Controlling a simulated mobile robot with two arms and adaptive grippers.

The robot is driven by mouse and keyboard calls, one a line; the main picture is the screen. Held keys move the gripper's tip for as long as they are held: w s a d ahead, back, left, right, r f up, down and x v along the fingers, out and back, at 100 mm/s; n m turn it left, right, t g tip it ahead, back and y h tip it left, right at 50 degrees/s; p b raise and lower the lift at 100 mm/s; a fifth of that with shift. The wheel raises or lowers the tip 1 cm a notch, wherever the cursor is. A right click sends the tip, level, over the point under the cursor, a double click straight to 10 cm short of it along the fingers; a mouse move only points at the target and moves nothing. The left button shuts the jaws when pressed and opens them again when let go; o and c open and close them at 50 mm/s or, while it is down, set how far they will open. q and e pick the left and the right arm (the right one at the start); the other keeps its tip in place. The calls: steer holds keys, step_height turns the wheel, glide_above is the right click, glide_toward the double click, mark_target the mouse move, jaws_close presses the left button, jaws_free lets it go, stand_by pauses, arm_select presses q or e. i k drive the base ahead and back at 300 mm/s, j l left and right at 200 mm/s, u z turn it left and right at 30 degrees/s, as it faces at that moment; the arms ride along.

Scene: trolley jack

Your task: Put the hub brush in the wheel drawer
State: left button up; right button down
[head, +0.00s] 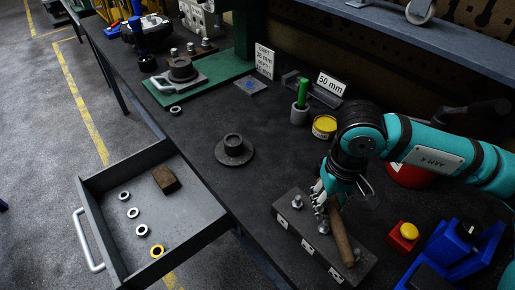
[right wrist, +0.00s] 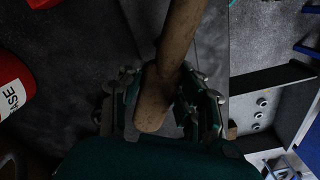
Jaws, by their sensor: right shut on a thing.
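My right gripper (head: 327,192) is shut on a long brown wooden handle, which looks like the hub brush (head: 342,237). The handle slants down over a grey block with bolts; I cannot tell whether it touches the block. In the right wrist view the handle (right wrist: 173,45) runs up from between the fingers (right wrist: 160,100), its rounded end between them. No bristles can be made out. The wheel drawer (head: 203,209) stands open at the left, below the bench top, well apart from the gripper. It holds several rings and a brown block (head: 165,179). My left gripper is not in view.
The grey bolt block (head: 291,226) lies under the right gripper. A flanged hub (head: 234,150) stands between gripper and drawer. A yellow tin (head: 324,126), a grey cup (head: 299,114) and a red button box (head: 404,236) stand nearby. The bench by the drawer is mostly clear.

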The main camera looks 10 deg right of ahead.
mark_target(191, 217)
steer(key=k, duration=0.45)
steer(key=i+j+u, duration=0.1)
steer(key=i+u, duration=0.6)
steer(key=i+l+u, duration=0.15)
steer(key=i+u, duration=0.2)
